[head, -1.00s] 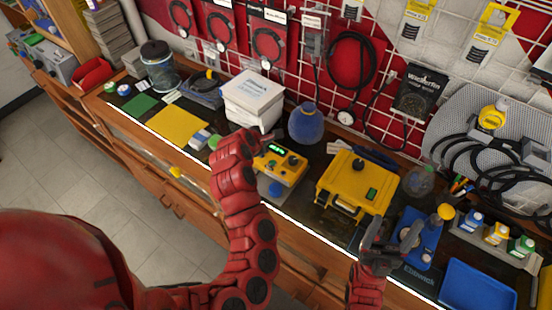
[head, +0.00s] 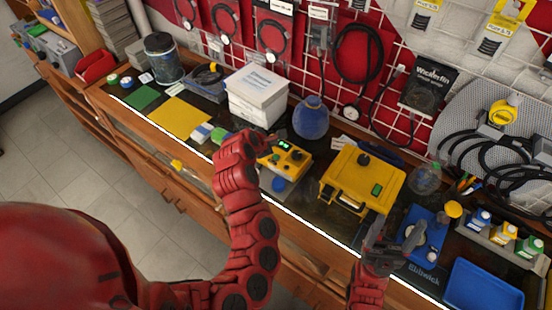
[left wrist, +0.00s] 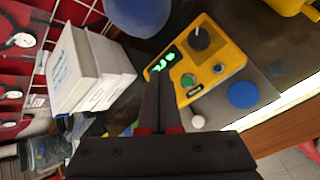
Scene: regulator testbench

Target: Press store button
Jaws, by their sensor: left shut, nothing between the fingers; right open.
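The yellow regulator tester (head: 293,160) lies on the bench; in the left wrist view its panel (left wrist: 226,52) shows a lit green display (left wrist: 164,62), a black knob (left wrist: 201,38), a green button (left wrist: 188,80) and a small dark-centred button (left wrist: 219,68). I cannot read which is the store button. My left gripper (head: 270,140) is shut and empty at the tester's left edge; in the left wrist view its fingertips (left wrist: 157,75) are beside the display and green button. Contact cannot be told. My right gripper (head: 398,240) is open and empty near the blue tray.
A blue disc (left wrist: 243,95) lies by the tester's front. White boxes (head: 257,97) and a blue round vessel (head: 311,118) stand behind it. A yellow case (head: 362,178) is to its right, then a blue tray (head: 425,240). The bench's front edge is close.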

